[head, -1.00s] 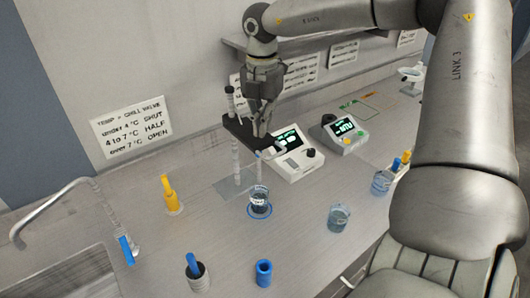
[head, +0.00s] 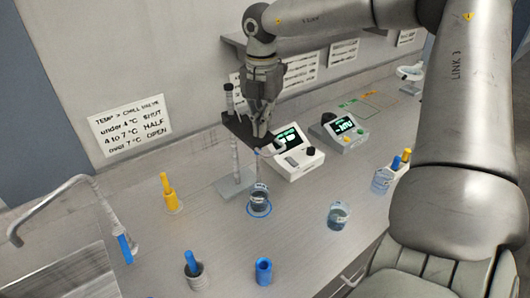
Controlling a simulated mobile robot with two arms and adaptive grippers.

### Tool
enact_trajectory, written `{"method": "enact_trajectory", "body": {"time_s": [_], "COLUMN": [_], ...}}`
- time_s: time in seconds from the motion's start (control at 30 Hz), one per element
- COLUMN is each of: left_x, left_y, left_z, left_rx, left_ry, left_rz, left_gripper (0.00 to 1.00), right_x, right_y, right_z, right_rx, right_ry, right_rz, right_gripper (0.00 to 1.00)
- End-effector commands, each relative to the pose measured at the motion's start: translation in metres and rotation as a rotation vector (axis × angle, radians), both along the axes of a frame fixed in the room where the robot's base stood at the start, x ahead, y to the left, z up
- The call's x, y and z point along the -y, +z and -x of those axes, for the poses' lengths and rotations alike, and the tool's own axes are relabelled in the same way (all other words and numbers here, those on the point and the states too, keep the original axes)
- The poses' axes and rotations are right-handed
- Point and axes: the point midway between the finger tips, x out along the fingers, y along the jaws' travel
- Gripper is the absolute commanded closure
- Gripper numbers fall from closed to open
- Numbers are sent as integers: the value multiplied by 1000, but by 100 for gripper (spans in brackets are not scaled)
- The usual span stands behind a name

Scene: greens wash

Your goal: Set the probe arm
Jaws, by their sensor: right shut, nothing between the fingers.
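The probe stand has a pale upright post (head: 235,160) on a flat grey base (head: 233,187). A dark probe arm (head: 238,129) sits high on the post and reaches right, with a thin probe (head: 259,168) hanging from its outer end. A beaker of dark liquid (head: 259,200) stands below on a blue ring; the probe's tip is at its mouth, but its depth is unclear. My right gripper (head: 260,128) is shut and empty, fingers pointing down at the arm's outer end. I cannot tell whether they touch it. My left gripper is not in view.
Two meters (head: 294,157) and (head: 341,131) stand right of the stand. Another beaker (head: 338,215), a blue cylinder (head: 264,271), a dark cup (head: 196,276) and a yellow bottle (head: 170,193) stand on the counter. A tap (head: 60,192) and sink are at left.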

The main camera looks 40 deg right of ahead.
Motion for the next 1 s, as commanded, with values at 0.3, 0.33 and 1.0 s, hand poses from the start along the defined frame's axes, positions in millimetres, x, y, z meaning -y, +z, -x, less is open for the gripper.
{"method": "enact_trajectory", "body": {"time_s": [0.3, 0.33, 1.0], "left_x": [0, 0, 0], "left_y": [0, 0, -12], "left_z": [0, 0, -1], "left_rx": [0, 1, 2], "left_ry": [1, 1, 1], "left_rz": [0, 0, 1], "left_gripper": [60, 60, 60], "right_x": [0, 0, 0], "right_y": [0, 0, -12], "right_z": [0, 0, 0], "right_rx": [0, 0, 0], "right_ry": [0, 0, 0], "right_rz": [0, 0, 0], "right_gripper": [100, 100, 100]}}
